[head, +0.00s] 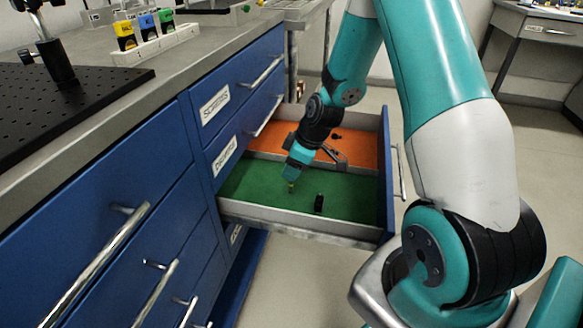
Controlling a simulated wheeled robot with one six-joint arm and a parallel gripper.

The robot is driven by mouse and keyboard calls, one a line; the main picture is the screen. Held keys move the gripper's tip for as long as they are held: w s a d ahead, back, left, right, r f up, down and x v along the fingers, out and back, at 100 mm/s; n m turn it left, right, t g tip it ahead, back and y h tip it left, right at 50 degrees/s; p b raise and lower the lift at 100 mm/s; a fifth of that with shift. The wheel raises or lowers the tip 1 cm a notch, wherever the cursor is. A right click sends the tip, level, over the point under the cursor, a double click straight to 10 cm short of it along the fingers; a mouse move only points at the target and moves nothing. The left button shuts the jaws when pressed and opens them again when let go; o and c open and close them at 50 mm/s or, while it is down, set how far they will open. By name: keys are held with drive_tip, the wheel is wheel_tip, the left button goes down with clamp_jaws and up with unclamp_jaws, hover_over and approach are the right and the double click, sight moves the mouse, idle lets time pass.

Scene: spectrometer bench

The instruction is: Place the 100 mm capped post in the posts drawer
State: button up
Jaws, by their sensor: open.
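An open drawer (300,221) is pulled out from the blue cabinet, with a green-lined front compartment and an orange-lined rear one. A short dark post-like piece (319,203) is in the green compartment; I cannot tell whether it is the 100 mm capped post. My gripper (291,187) points down over the green compartment, left of that piece and apart from it. Its jaws are open and small in view, and I see nothing held between them. Another small black piece (336,136) is in the orange compartment, partly beside my arm.
A black breadboard (95,92) with an upright black post (55,60) is on the bench at left. A white rack (155,46) holds yellow, blue and green blocks. Closed drawers with metal handles (100,250) flank the open one. Another bench (540,28) stands far right.

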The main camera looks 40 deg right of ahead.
drive_tip(key=p+v, duration=0.2)
drive_tip(key=v, duration=0.9)
drive_tip(key=s+a+r+g+y, duration=0.1)
drive_tip(key=s+a+r, duration=0.1)
drive_tip(key=a+r, duration=0.35)
drive_tip(key=s+a+r, duration=0.2)
drive_tip(key=a, duration=0.6)
drive_tip(key=s+a+r+g, duration=0.1)
drive_tip(key=s+a+r, duration=0.2)
drive_tip(key=s+a, duration=0.3)
drive_tip(key=s+a+r+g, duration=0.1)
drive_tip(key=s+a+r, duration=0.2)
drive_tip(key=s, duration=0.6)
drive_tip(key=a, duration=0.2)
drive_tip(key=shift+s+a+m+g, duration=0.3)
drive_tip(key=shift+s+a+m, duration=0.05)
drive_tip(key=shift+m, duration=0.05)
drive_tip(key=shift+r, duration=0.1)
